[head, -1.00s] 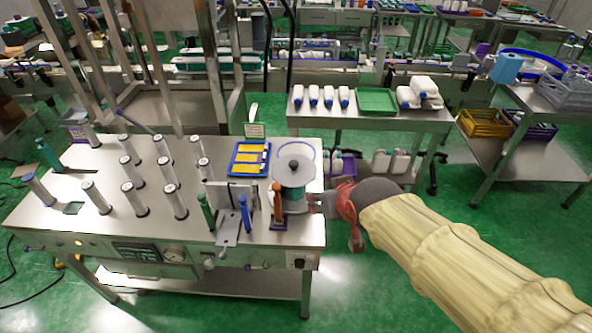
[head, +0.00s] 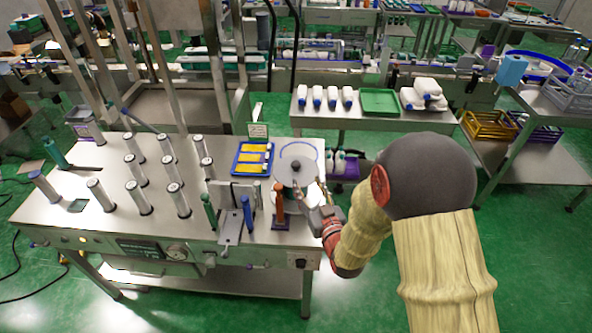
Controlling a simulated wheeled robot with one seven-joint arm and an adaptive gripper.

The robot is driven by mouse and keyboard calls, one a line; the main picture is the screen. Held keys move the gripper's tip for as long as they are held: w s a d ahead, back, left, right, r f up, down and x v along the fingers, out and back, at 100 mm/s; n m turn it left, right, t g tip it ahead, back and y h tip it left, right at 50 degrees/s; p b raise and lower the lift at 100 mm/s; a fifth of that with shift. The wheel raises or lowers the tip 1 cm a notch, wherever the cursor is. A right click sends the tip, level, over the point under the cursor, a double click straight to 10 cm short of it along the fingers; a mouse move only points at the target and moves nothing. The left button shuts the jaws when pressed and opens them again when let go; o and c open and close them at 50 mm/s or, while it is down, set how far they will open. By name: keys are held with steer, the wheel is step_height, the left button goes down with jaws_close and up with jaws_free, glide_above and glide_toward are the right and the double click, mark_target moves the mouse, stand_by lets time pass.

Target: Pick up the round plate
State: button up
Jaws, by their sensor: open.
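The round plate (head: 291,176) is a grey metal disc with a small dark knob at its centre. It lies flat on top of a round stack at the right end of the steel machine table (head: 110,228). My gripper (head: 309,186) is at the plate's right edge, with its fingers pointing up and to the left. It is open and holds nothing that I can see. Whether a finger touches the plate is too small to tell. The gripper hides part of the plate's right side and the stack below.
An orange-brown post (head: 279,207) and a blue post (head: 247,212) stand in front. Several upright cylinders fill the table's left part. A back table holds a green tray (head: 380,102) and white bottles.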

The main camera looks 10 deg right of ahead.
mark_target(298, 167)
steer(key=shift+t, duration=0.3)
steer(key=w, duration=0.3)
steer(key=w+b, duration=0.1)
steer(key=w, duration=0.3)
steer(key=w+a+b, duration=0.1)
steer(key=w, duration=0.3)
steer(key=shift+w+f, duration=0.15)
steer(key=shift+f, duration=0.15)
steer(key=c, duration=0.3)
steer(key=c, duration=0.8)
steer(key=shift+r, duration=0.1)
jaws_close()
